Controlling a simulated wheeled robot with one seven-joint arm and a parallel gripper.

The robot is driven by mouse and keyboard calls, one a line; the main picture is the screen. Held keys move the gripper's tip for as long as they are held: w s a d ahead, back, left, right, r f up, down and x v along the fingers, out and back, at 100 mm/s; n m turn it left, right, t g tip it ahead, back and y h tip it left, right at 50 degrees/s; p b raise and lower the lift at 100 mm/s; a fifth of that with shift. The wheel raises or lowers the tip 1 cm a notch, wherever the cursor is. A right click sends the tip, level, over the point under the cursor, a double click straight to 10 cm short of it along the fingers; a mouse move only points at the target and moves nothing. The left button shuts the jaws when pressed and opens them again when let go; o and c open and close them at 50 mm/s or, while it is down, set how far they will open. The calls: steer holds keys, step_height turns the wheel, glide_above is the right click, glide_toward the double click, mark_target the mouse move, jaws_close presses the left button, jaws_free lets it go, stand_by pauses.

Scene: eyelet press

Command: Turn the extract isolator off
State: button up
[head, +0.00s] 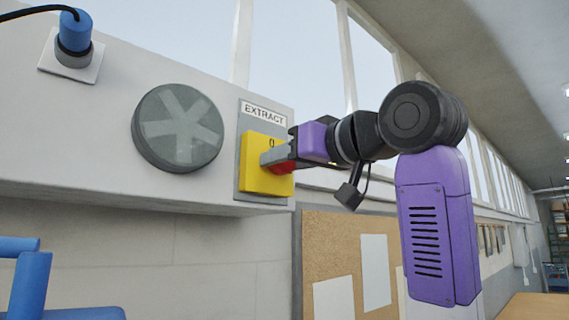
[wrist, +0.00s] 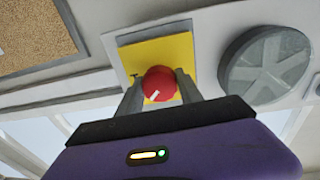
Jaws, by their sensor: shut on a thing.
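The extract isolator is a yellow plate with a red rotary knob, on a grey backing under an "EXTRACT" label (head: 264,112). Its yellow plate (head: 253,178) shows a "0" mark near the top in the head view. My gripper (head: 273,158) reaches it from the right, its fingers at the knob. In the wrist view the red knob (wrist: 158,84) sits between the two fingers of my gripper (wrist: 160,90), which are shut on it. A white pointer line on the knob runs at a slant across its face. In the head view the fingers hide most of the knob.
A round dark fan grille (head: 178,128) is left of the isolator on the same pale housing (head: 100,120). A blue plug (head: 74,32) with a black cable is at the upper left. A cork board (head: 330,235) hangs below right. Blue tubing (head: 30,280) stands lower left.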

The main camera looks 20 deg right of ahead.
steer(key=n, duration=0.4)
steer(key=shift+d+n, duration=0.1)
steer(key=shift+n, duration=0.3)
steer(key=n+y, duration=0.1)
steer(key=n, duration=0.3)
steer(key=shift+n, duration=0.4)
steer(key=o, duration=1.4)
steer(key=shift+s+f, duration=0.1)
steer(key=shift+s, duration=0.05)
steer(key=b+v, duration=0.3)
steer(key=v, duration=0.4)
steer(key=shift+s+d, duration=0.1)
steer(key=shift+s, duration=0.2)
